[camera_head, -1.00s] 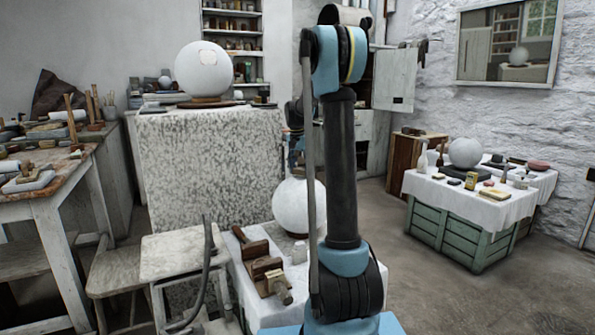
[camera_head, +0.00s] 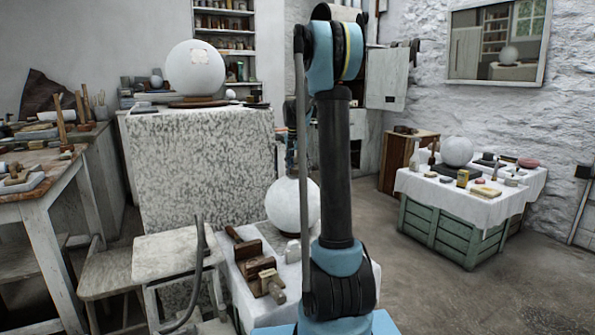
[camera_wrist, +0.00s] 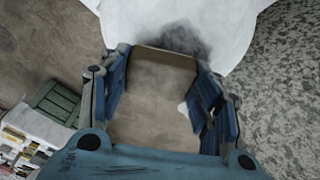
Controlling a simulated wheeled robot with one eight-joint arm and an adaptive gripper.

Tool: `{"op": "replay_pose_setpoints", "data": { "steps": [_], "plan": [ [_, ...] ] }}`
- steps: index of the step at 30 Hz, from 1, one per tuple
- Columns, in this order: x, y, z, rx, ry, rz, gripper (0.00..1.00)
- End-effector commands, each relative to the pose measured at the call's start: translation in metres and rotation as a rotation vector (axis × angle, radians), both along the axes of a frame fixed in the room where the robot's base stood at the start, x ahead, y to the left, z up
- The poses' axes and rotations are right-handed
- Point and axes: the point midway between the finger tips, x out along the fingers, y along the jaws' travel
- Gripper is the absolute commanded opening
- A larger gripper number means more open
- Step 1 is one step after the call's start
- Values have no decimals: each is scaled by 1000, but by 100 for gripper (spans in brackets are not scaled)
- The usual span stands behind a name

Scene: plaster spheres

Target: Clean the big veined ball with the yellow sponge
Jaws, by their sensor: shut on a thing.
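In the wrist view my gripper (camera_wrist: 160,62) is shut on a tan block with a greyish face, which I take for the yellow sponge (camera_wrist: 150,110). A big white ball (camera_wrist: 155,18) fills the top of that view, with a dark smudge on it just beyond the sponge's far edge. I cannot tell whether the sponge touches it. In the head view a white ball (camera_head: 290,208) stands on the low cloth-covered table, partly behind my arm. Most of my gripper is hidden there. No veins can be made out on this ball.
A speckled plinth (camera_head: 205,160) bears another white ball (camera_head: 195,68) with a pale square patch. A brown wooden tool (camera_head: 258,275) lies on the low table. A green crate (camera_head: 440,232) at right holds a smaller ball (camera_head: 457,151) and small items. The floor between is clear.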

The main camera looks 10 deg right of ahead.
Motion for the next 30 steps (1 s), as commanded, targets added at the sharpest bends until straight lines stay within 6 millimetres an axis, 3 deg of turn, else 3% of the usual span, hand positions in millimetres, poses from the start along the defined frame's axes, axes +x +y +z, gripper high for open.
{"op": "replay_pose_setpoints", "data": {
  "steps": [30],
  "plan": [
    [25, 33, -3, 1, -1, 1, 38]
  ]
}}
